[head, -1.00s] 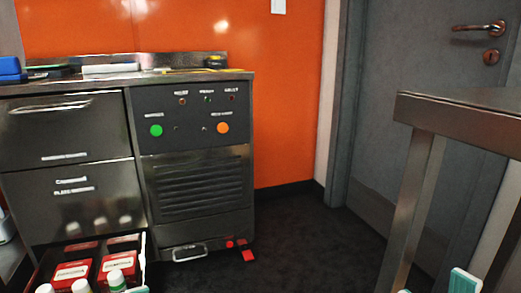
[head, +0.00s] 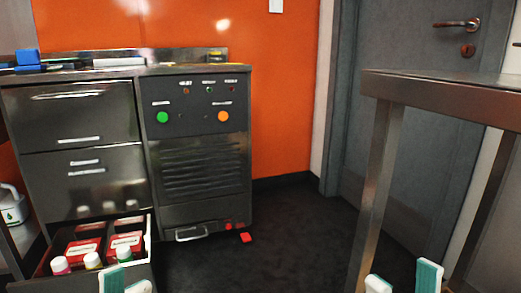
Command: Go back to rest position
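My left gripper (head: 125,284) shows only as teal-and-white fingertips at the bottom left, in front of the open drawer. The two tips appear close together, and I cannot tell whether they are open or touching. My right gripper (head: 404,280) shows at the bottom right, near the legs of the metal table. Its two teal-and-white fingertips are apart with floor visible between them, and nothing shows in it. The rest of both arms is out of view.
An open low drawer (head: 150,268) holds red boxes (head: 88,248) and several capped bottles. Behind it stands the metal cabinet (head: 195,165). A metal table (head: 440,87) is on the right, before a grey door (head: 405,100). Dark floor (head: 285,235) is free between.

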